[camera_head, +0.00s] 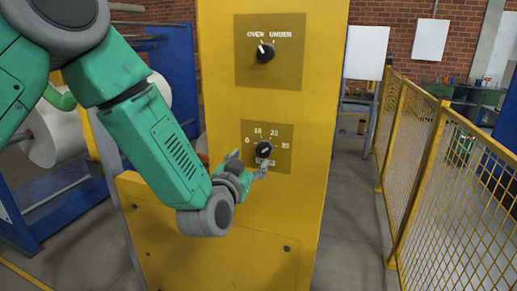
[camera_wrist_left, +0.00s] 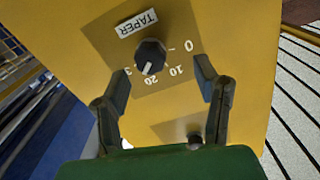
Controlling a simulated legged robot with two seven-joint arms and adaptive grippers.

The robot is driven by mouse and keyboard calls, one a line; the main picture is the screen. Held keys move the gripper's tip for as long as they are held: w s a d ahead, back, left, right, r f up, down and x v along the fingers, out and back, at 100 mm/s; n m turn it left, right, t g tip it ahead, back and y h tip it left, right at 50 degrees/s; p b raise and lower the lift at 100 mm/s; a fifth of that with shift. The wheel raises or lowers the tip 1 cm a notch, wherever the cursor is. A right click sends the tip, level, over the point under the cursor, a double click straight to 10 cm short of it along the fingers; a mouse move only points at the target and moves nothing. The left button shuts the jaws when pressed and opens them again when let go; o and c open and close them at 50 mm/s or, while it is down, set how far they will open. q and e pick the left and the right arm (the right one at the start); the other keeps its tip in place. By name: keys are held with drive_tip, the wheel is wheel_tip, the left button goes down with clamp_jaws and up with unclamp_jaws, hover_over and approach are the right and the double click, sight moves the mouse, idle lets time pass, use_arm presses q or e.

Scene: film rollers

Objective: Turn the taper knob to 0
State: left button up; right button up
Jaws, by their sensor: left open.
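The taper knob (camera_head: 264,149) is a round black knob on the lower brown plate of the yellow cabinet. In the left wrist view the knob (camera_wrist_left: 150,54) has a TAPER label (camera_wrist_left: 137,23) and marks 0, 10, 20 and 30 beside it. Its white pointer (camera_wrist_left: 147,68) points between 20 and 30, closer to 20. My left gripper (camera_head: 248,163) is open in front of the plate, at the knob's lower left. In the left wrist view, the fingers of the left gripper (camera_wrist_left: 162,75) are spread wide and the knob shows beyond their tips, not gripped. My right gripper is not in view.
An OVER/UNDER knob (camera_head: 265,53) sits on a plate higher on the yellow cabinet (camera_head: 222,60). The cabinet's lower box (camera_head: 165,245) juts out under my left arm. Yellow mesh fencing (camera_head: 440,150) stands to the right, with bare floor between. A white roller (camera_head: 60,135) is at left.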

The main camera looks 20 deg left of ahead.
sight(262, 152)
use_arm(q)
drive_tip(key=w, duration=0.2)
drive_tip(key=w+d, duration=0.1)
drive_tip(key=w+d+p, duration=0.1)
drive_tip(key=w, duration=0.1)
drive_tip(key=shift+w+d, duration=0.15)
drive_tip(key=shift+w, duration=0.15)
drive_tip(key=shift+w+d+r, duration=0.1)
drive_tip(key=shift+w+d, duration=0.2)
drive_tip(key=shift+d, duration=0.05)
drive_tip(key=shift+a, duration=0.75)
drive_tip(key=shift+c, duration=0.8)
drive_tip(key=shift+a, duration=0.3)
drive_tip(key=c, duration=1)
drive_tip(key=shift+d, duration=0.55)
drive_tip(key=shift+a, duration=0.1)
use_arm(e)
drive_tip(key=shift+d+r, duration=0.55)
